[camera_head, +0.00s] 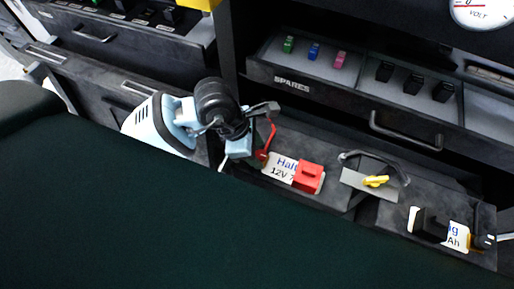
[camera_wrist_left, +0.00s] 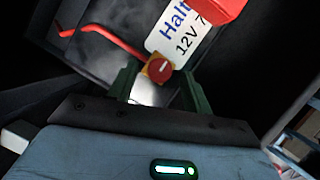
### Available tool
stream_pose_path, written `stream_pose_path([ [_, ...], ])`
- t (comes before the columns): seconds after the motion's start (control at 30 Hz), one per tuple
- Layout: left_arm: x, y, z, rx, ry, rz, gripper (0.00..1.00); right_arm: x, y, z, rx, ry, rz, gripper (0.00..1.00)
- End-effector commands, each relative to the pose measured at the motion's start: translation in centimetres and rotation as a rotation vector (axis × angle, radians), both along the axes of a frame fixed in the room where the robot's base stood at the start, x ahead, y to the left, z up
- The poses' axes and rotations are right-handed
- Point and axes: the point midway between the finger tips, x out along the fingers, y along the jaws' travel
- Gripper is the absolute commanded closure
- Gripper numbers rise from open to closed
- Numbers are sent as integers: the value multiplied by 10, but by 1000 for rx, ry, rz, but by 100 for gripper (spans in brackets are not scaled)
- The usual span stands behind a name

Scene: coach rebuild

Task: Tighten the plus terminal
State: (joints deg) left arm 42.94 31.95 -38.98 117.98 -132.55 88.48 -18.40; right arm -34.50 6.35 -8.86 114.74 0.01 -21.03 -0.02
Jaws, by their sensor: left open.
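The plus terminal (camera_wrist_left: 159,69) is a red round knob with a pale slot on a yellow-orange base, at the end of the battery label in the left wrist view. It shows small and red in the head view (camera_head: 262,155). A red cable (camera_wrist_left: 112,38) runs close to it. My left gripper (camera_wrist_left: 160,84) is open, with one dark green finger on each side of the knob. I cannot tell whether the fingers touch it. The battery's white label (camera_head: 280,168) reads "12V 7", and a red block (camera_head: 308,177) sits on its right end. My right gripper is not in view.
A spares drawer (camera_head: 292,85) with coloured and black fuses is behind the battery. A grey bracket with a yellow piece (camera_head: 376,181) is to the right, then a second labelled battery (camera_head: 457,236) with a black block (camera_head: 431,225). A dark green surface (camera_head: 150,230) fills the front.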

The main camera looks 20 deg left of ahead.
Motion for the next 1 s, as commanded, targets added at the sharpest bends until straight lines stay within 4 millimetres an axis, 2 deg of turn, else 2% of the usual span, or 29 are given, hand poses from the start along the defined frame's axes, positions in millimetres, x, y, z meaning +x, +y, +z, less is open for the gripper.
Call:
stream_pose_path([
  [0.33,1,-2,-4,0,-1,0,50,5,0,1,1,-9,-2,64],
  [0.67,1,-2,-4,0,-1,1,92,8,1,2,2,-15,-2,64],
  [1.0,2,-1,-4,2,-2,-45,94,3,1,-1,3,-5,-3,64],
])
